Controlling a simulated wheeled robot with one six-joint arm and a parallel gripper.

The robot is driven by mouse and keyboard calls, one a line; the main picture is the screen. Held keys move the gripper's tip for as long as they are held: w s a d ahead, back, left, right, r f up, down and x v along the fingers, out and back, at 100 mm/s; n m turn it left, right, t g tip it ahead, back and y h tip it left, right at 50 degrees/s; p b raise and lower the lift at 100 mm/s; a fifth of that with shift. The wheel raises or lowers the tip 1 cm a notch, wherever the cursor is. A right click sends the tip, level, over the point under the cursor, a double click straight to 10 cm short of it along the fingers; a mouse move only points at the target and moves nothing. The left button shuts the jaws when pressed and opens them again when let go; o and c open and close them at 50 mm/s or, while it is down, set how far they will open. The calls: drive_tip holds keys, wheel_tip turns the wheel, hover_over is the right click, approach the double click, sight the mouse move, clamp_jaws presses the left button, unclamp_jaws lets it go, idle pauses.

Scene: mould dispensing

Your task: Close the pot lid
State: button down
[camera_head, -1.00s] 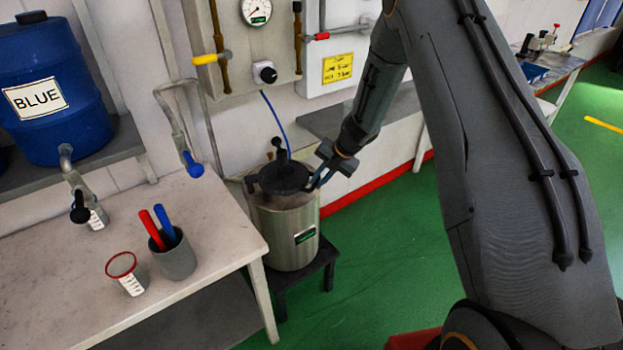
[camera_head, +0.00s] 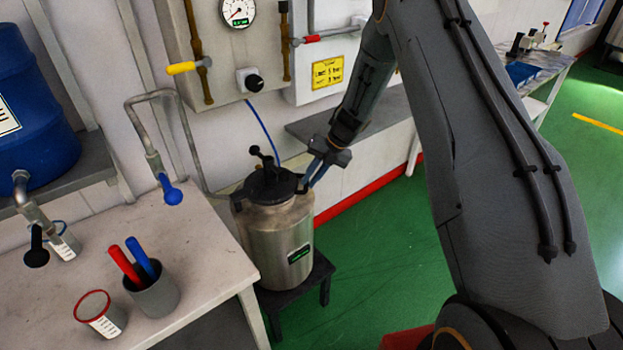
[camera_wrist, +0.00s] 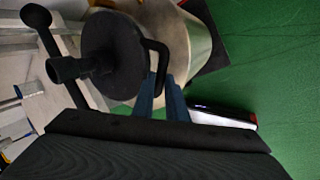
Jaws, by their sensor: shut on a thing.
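The steel pot (camera_head: 278,245) stands on a low dark stool in the middle of the head view. Its black lid (camera_head: 272,186) lies over the pot's mouth, with a knob and a lever on top. I cannot tell whether it sits fully flush. In the wrist view the round lid (camera_wrist: 113,58) shows close up, with a black loop handle (camera_wrist: 163,62) at its side and the pot wall (camera_wrist: 195,45) behind. My gripper (camera_head: 312,176) is at the lid's right edge, its blue fingers shut on the loop handle; the fingers also show in the wrist view (camera_wrist: 160,92).
A white table (camera_head: 205,255) on the left carries a grey cup (camera_head: 155,292) with red and blue sticks and a red-rimmed beaker (camera_head: 100,316). A bent tap pipe (camera_head: 150,98) stands near the pot. A gauge panel (camera_head: 222,70) is behind. Green floor is clear right of the pot.

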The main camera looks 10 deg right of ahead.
drive_tip(key=shift+w+r, duration=0.15)
drive_tip(key=shift+w, duration=0.15)
drive_tip(key=c, duration=1.8)
unclamp_jaws()
drive_tip(key=shift+a, duration=0.15)
drive_tip(key=shift+o, duration=0.2)
drive_tip(key=shift+s, duration=0.1)
drive_tip(key=shift+d+r, duration=0.25)
drive_tip(key=shift+d, duration=0.1)
drive_tip(key=b+v, duration=0.2)
drive_tip(key=v, duration=0.5)
drive_tip(key=shift+a, duration=0.1)
